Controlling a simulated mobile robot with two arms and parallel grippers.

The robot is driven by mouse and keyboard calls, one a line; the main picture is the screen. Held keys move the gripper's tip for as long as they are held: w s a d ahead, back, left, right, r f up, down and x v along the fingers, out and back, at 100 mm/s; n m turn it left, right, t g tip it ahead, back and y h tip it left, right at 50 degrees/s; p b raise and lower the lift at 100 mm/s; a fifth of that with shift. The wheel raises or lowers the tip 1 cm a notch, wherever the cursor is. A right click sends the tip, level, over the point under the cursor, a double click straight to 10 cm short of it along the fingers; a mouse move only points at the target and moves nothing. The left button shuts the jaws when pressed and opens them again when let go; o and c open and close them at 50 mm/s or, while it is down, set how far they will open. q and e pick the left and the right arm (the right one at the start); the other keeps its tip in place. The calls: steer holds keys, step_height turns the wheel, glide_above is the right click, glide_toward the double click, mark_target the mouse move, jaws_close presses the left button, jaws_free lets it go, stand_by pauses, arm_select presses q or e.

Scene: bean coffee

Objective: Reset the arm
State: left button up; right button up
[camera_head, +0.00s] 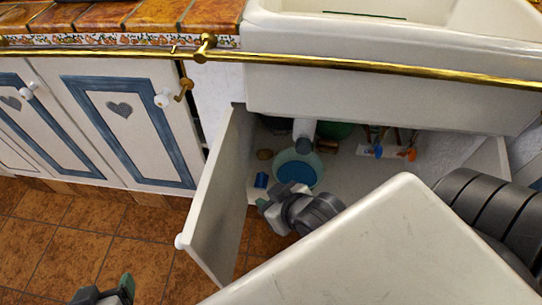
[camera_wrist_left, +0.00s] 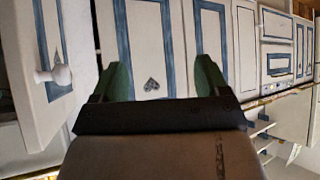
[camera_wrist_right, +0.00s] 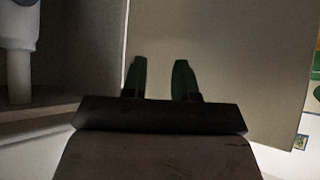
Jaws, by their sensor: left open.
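My left gripper (camera_head: 118,288) shows at the bottom left of the head view, above the tiled floor. In the left wrist view its two green fingers (camera_wrist_left: 162,78) stand wide apart with nothing between them, facing the white and blue cabinet doors. My right arm reaches into the open cupboard under the sink, and its gripper (camera_head: 272,203) is partly hidden by its own wrist. In the right wrist view the right fingers (camera_wrist_right: 160,78) are apart with a narrow empty gap, in front of a plain pale panel (camera_wrist_right: 220,50).
The open cupboard door (camera_head: 218,200) stands left of my right arm. Inside are a blue-topped round container (camera_head: 296,174), a small blue item (camera_head: 261,180) and brushes (camera_head: 378,150). The white sink (camera_head: 380,90) overhangs it. A brass rail (camera_head: 370,69) runs along the front. Floor at left is clear.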

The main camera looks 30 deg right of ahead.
arm_select(q)
steer(key=shift+w, duration=0.1)
arm_select(e)
steer(key=shift+w+f, duration=0.1)
steer(key=shift+w, duration=0.05)
